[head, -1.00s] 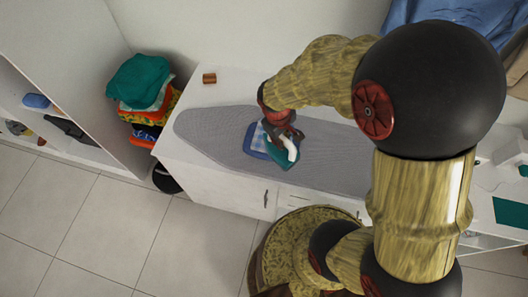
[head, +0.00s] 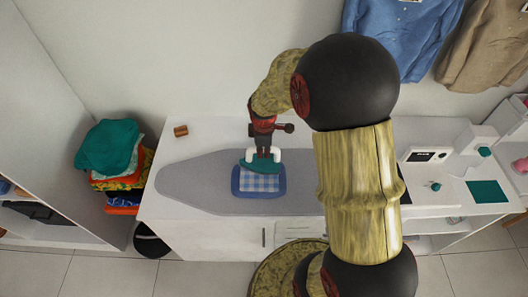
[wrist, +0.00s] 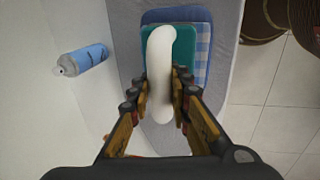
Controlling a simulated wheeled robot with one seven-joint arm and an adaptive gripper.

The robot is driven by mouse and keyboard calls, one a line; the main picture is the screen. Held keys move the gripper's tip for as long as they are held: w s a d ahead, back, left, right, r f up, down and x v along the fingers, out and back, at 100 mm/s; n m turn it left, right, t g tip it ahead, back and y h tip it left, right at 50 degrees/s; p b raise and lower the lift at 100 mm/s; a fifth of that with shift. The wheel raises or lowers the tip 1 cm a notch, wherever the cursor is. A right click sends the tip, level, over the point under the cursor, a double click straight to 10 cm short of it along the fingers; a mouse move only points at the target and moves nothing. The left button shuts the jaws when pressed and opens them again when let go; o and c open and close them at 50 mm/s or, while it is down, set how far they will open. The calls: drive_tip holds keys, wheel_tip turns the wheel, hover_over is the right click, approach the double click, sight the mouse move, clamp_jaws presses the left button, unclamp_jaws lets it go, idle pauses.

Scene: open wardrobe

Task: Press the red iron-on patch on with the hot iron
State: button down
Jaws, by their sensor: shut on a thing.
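My gripper (head: 263,150) is shut on the white handle of the iron (head: 273,165), which has a teal body. In the wrist view the fingers (wrist: 163,90) close around the white handle from both sides. The iron is over the back part of a blue-bordered, checked cloth (head: 258,183) on the grey ironing board (head: 200,187). I cannot tell whether the iron touches the cloth or hovers just above it. The cloth's checked front part is uncovered in the head view. I see no red patch; the iron hides part of the cloth.
A blue spray bottle (wrist: 88,58) lies beside the board in the wrist view. A small brown object (head: 181,131) is on the counter's left. Folded clothes (head: 110,150) are stacked at left. Shirts (head: 405,30) hang at back right. A teal pad (head: 487,191) lies at right.

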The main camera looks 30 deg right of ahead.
sight(263, 160)
drive_tip(key=shift+f+b, duration=2.35)
drive_tip(key=shift+f, duration=0.7)
drive_tip(key=shift+f, duration=0.45)
drive_tip(key=shift+s+a+f+b, duration=0.1)
drive_tip(key=shift+s+f+b, duration=0.05)
drive_tip(key=shift+f+b, duration=0.15)
idle(2.3)
drive_tip(key=shift+r, duration=0.2)
drive_tip(key=shift+w+r+p, duration=0.2)
drive_tip(key=shift+r+p, duration=1.2)
drive_tip(key=shift+r, duration=0.35)
drive_tip(key=shift+r+p, duration=1.65)
drive_tip(key=shift+r, duration=0.65)
